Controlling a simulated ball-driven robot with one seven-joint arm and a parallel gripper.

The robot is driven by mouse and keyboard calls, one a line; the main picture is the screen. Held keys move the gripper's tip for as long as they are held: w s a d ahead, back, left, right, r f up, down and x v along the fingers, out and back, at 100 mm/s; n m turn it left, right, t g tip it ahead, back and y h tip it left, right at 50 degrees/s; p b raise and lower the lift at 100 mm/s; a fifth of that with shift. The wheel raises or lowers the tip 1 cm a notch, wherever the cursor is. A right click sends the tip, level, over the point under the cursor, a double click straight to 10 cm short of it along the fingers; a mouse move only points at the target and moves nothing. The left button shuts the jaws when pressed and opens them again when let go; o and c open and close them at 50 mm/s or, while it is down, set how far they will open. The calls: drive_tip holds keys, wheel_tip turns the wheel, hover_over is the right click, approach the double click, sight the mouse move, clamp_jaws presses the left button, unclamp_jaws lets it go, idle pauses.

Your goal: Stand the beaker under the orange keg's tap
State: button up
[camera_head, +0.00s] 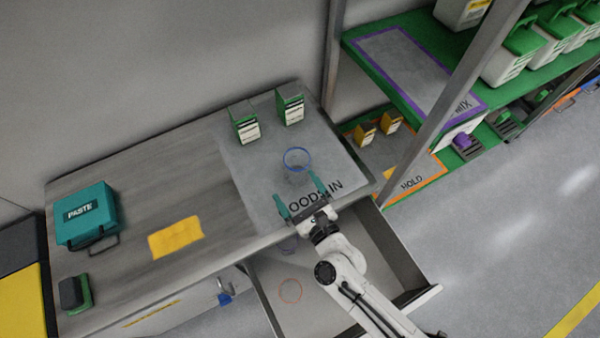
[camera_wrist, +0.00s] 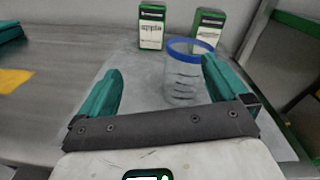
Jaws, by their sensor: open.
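A clear beaker with a blue rim (camera_head: 297,160) stands upright on the grey goods-in area of the bench. It also shows in the wrist view (camera_wrist: 184,78), just ahead of my gripper and right of centre between the fingers. My gripper (camera_head: 297,186) is open and empty, its teal fingers spread on the near side of the beaker. A second round orange rim (camera_head: 290,291) shows in the open drawer; what it belongs to is hard to tell. No orange keg or tap can be made out in either view.
Two green-and-white boxes (camera_head: 243,124) (camera_head: 290,104) stand behind the beaker. A teal paste case (camera_head: 87,215) and a yellow patch (camera_head: 175,237) are on the left of the bench. An open drawer (camera_head: 327,290) juts out below. A green shelf rack (camera_head: 420,75) stands at right.

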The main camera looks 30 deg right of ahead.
sight(299, 174)
drive_tip(key=shift+d+f+m+h, duration=0.45)
drive_tip(key=shift+f+m+h, duration=0.15)
drive_tip(key=shift+m, duration=0.5)
drive_tip(key=m, duration=0.1)
drive_tip(key=d+m+h, duration=0.1)
drive_tip(key=shift+s+f+m+h, duration=0.2)
drive_tip(key=shift+s+m+h, duration=0.1)
drive_tip(key=shift+w+d, duration=0.15)
drive_tip(key=shift+w, duration=0.1)
drive_tip(key=w, duration=0.5)
drive_tip(key=shift+d, duration=0.4)
drive_tip(key=shift+w+d+f, duration=0.1)
drive_tip(key=shift+w+d, duration=0.1)
drive_tip(key=shift+w, duration=0.65)
drive_tip(key=shift+w+d+f, duration=0.15)
drive_tip(key=shift+w+d, duration=0.1)
drive_tip(key=shift+w, duration=0.55)
drive_tip(key=shift+w+d+f, duration=0.1)
drive_tip(key=shift+w+d, duration=0.1)
drive_tip(key=shift+w, duration=0.65)
drive_tip(key=shift+c, duration=0.2)
drive_tip(key=c, duration=1.1)
drive_tip(key=shift+r, duration=0.1)
